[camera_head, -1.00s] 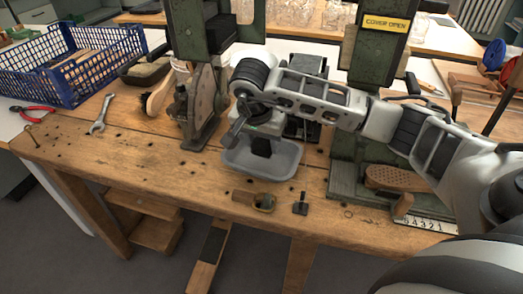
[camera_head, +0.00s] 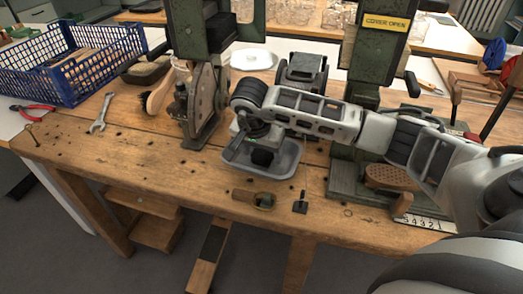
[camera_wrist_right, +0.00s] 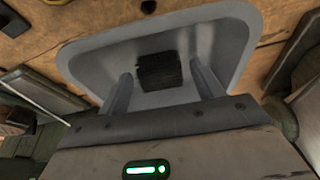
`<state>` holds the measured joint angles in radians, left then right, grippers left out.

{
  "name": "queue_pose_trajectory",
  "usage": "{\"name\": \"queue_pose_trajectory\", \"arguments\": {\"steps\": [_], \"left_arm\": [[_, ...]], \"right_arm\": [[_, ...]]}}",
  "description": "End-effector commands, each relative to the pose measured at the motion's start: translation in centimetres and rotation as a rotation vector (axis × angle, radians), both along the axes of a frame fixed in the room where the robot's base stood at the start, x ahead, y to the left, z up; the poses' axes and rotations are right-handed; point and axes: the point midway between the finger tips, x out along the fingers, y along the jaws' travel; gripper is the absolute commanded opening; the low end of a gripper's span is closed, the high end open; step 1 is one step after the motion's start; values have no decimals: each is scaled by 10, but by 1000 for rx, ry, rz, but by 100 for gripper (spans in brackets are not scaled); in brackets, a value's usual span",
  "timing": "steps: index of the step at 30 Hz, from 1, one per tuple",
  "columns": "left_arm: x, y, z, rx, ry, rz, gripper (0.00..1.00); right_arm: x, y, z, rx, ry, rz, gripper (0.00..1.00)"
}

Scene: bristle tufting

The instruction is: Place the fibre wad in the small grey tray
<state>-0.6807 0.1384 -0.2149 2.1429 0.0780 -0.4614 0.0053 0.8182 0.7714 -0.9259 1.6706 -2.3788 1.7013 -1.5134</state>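The small grey tray (camera_head: 287,168) stands on the bench near its front edge; its floor and rim also show in the right wrist view (camera_wrist_right: 228,40). The fibre wad is a dark ribbed block (camera_wrist_right: 160,72) that appears inside the tray, over its floor. It shows as a dark patch in the head view (camera_head: 262,158). My right gripper (camera_wrist_right: 162,72) points down into the tray. Its two grey fingers are apart, with a visible gap on each side of the wad. Whether the wad's underside touches the floor is hidden. My left gripper is not in view.
A green press frame (camera_head: 200,105) stands left of the tray, and another green machine (camera_head: 350,170) stands right. A blue crate (camera_head: 75,75), wrench (camera_head: 101,113) and red pliers (camera_head: 30,110) are at left.

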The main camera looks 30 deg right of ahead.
Motion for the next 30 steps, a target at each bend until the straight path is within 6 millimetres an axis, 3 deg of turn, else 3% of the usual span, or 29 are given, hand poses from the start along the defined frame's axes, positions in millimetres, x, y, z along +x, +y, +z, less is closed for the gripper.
{"name": "queue_pose_trajectory", "arguments": {"steps": [5,15,21,30], "left_arm": [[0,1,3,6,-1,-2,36],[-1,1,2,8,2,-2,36],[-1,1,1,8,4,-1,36],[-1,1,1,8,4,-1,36]], "right_arm": [[0,2,10,1,-3,1,66],[-11,19,77,0,-6,1,66],[-17,27,107,1,-3,0,66],[-20,29,118,-1,1,0,66]]}}
